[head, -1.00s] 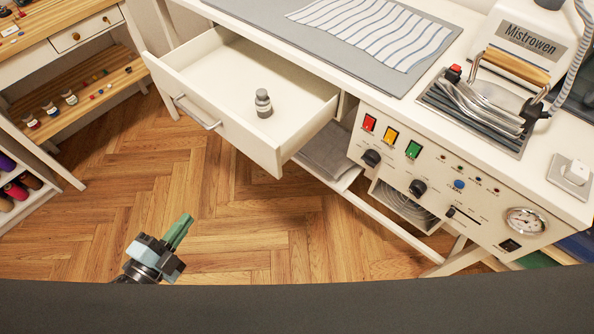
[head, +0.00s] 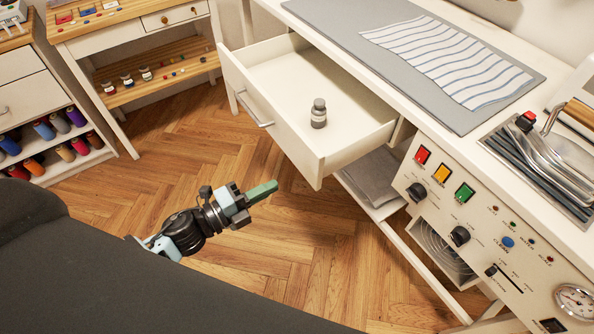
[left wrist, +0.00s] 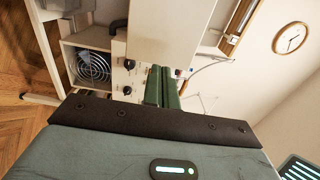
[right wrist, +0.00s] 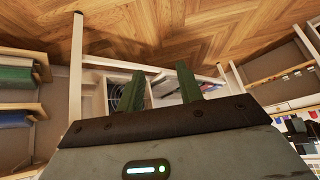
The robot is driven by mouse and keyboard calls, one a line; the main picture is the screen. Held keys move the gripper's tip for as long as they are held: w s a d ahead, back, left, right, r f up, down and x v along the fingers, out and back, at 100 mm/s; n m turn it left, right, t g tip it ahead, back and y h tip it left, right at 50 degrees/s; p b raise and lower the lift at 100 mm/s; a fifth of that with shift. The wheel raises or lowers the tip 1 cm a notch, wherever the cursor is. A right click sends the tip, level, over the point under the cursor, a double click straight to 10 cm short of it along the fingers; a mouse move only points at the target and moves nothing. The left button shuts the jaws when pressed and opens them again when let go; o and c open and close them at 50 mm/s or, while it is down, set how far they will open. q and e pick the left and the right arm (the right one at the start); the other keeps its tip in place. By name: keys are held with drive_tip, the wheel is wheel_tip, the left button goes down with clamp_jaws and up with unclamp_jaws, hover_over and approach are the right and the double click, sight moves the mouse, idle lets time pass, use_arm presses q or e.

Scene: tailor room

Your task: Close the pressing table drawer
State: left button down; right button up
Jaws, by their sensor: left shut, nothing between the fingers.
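The pressing table drawer (head: 268,122) is pulled well out of the white pressing table (head: 440,125) in the head view. Its front carries a metal bar handle (head: 254,108). A small dark-capped bottle (head: 318,114) stands upright inside the drawer. My left gripper (head: 264,192) is shut and empty, in front of and below the drawer front in the picture, apart from it. Its green fingers lie together in the left wrist view (left wrist: 161,86). My right gripper (right wrist: 161,85) shows only in the right wrist view, with its fingers apart and nothing between them.
The control panel (head: 490,235) with buttons and knobs is right of the drawer. Striped fabric (head: 450,60) lies on the table top. A wooden-topped desk (head: 105,22) and a thread rack (head: 60,165) stand at the left. The wooden floor (head: 300,240) before the drawer is clear.

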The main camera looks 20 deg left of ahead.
sight(309, 167)
use_arm(q)
drive_tip(key=x, duration=0.8)
drive_tip(key=shift+p, duration=0.4)
use_arm(e)
drive_tip(key=shift+s+r, duration=0.2)
drive_tip(key=shift+s, duration=0.2)
use_arm(q)
drive_tip(key=shift+w+d, duration=0.1)
use_arm(e)
drive_tip(key=shift+w+r, duration=0.1)
drive_tip(key=shift+w, duration=0.1)
